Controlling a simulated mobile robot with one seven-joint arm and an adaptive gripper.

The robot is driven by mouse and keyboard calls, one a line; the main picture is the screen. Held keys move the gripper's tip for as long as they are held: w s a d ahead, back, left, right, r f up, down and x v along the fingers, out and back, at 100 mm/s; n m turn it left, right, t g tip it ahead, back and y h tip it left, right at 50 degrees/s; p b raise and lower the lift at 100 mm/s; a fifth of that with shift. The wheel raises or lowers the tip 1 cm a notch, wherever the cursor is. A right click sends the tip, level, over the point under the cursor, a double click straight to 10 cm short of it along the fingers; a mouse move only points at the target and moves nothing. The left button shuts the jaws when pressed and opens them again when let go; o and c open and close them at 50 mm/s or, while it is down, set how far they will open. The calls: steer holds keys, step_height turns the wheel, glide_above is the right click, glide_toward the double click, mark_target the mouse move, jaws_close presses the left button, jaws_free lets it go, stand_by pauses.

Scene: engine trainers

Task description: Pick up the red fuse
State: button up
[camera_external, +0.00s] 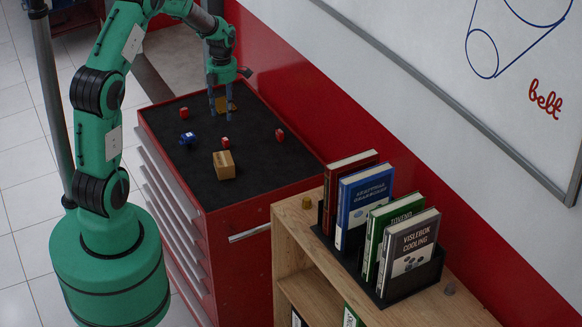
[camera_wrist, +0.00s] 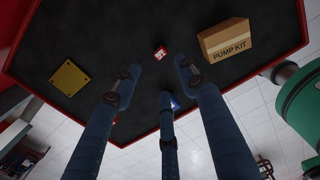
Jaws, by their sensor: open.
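Three small red blocks lie on the black top of the tool chest: one at the left (camera_external: 183,113), one near the middle (camera_external: 225,142) and one at the right (camera_external: 279,134). I cannot tell which is the fuse. In the wrist view, one red block with white marks (camera_wrist: 160,53) shows beyond my fingertips. My gripper (camera_external: 220,113) points down over the far part of the chest top, fingers spread and empty. In the wrist view my gripper (camera_wrist: 159,75) shows several dark blue fingers, apart from the red block.
A brown flat block (camera_external: 227,104) lies by my fingers; the wrist view shows a yellow square block (camera_wrist: 70,77). A blue item (camera_external: 187,139) and a cardboard PUMP KIT box (camera_external: 224,165) share the top. A wooden shelf (camera_external: 316,268) with books stands in front, right.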

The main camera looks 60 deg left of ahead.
mark_target(228, 140)
steer(key=shift+f, duration=4)
steer(key=shift+f, duration=0.1)
steer(key=shift+s+f+p, duration=0.1)
steer(key=shift+f+p, duration=0.25)
steer(key=shift+f, duration=2.15)
steer(key=c, duration=1)
